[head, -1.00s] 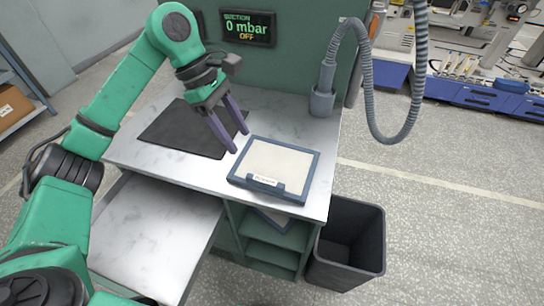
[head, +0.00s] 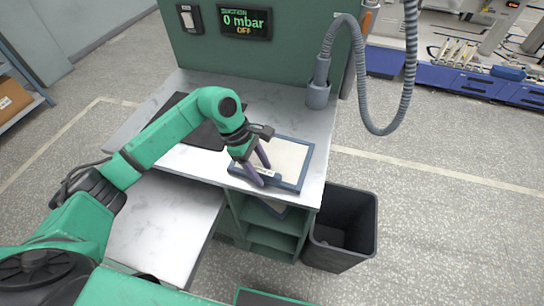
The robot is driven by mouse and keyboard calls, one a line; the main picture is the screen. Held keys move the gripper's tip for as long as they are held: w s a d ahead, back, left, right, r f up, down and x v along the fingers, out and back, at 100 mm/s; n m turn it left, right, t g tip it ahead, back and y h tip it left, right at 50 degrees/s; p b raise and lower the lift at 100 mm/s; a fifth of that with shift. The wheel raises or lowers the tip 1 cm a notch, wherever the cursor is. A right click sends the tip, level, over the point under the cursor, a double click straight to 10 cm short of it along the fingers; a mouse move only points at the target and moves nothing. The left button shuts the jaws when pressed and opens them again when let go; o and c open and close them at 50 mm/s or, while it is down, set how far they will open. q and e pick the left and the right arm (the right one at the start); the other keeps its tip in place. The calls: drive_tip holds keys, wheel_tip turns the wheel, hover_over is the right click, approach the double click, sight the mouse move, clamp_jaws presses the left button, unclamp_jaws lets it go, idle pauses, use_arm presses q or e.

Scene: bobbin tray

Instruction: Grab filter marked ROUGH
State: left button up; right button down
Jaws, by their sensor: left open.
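A flat filter (head: 290,157) with a blue-grey frame and cream face lies on the white bench top near its front right edge. A small white label sits on its front edge; its text is too small to read. My left gripper (head: 264,173) is open, its two purple fingers over the front left part of the filter, near the label. I cannot tell if the fingers touch the frame. Part of another framed filter (head: 274,208) shows in the shelf below the bench top. My right gripper is not in view.
A dark mat (head: 178,120) lies on the bench, partly behind my left arm. A suction hose nozzle (head: 318,93) stands at the back right. The display (head: 245,23) reads 0 mbar, OFF. A dark bin (head: 342,228) stands on the floor at right.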

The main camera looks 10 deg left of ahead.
use_arm(q)
drive_tip(key=shift+c, duration=0.3)
clamp_jaws()
drive_tip(key=shift+r, duration=0.1)
